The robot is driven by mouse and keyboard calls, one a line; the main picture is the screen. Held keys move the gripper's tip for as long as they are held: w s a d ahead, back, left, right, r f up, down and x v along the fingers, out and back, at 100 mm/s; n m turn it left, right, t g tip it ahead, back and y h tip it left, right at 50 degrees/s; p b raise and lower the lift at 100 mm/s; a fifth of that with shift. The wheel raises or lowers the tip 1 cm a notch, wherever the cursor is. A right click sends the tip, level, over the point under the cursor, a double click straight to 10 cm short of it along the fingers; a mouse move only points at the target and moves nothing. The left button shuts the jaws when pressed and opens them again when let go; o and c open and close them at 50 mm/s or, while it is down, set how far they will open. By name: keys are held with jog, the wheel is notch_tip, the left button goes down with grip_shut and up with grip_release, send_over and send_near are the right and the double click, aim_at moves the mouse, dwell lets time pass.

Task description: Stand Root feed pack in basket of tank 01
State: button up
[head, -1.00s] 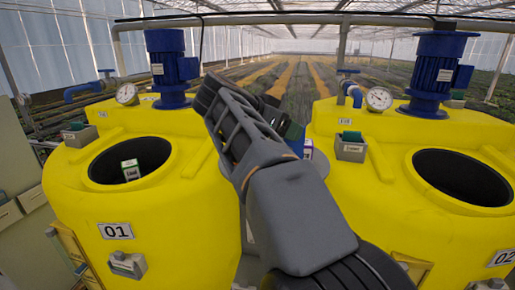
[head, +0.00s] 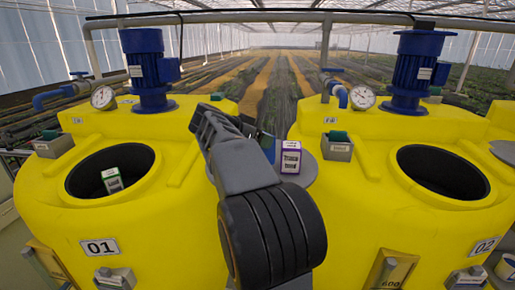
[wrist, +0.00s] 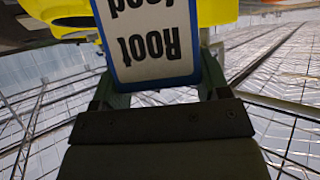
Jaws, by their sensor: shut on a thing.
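The Root feed pack (wrist: 152,42) is white with a blue border, and its lettering reads upside down in the wrist view. My gripper (wrist: 155,80) is shut on it, one finger on each side. In the head view my gripper (head: 250,128) is mostly hidden behind my arm, between the two tanks. A bit of blue shows beside it, which may be the pack. Tank 01 (head: 60,215) is yellow, at the left, with a dark round opening (head: 92,160). A white and green pack (head: 112,180) stands inside that opening. The basket itself cannot be made out.
A Trace feed pack (head: 290,157) stands on a grey round surface (head: 304,176) between the tanks. Blue motors (head: 148,72) and gauges (head: 103,97) rise behind the openings. Tank 02 (head: 400,235) is at the right. A grey box with a green item (head: 52,146) sits on tank 01.

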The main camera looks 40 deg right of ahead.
jog(key=shift+w+d+f, duration=0.25)
jog(key=shift+w+f, duration=0.05)
jog(key=shift+f, duration=0.15)
jog(key=shift+w+d+f, duration=0.1)
jog(key=shift+f, duration=1.55)
jog(key=shift+f, duration=0.1)
jog(key=o, duration=0.9)
jog(key=shift+f, duration=0.1)
jog(key=shift+c, duration=0.2)
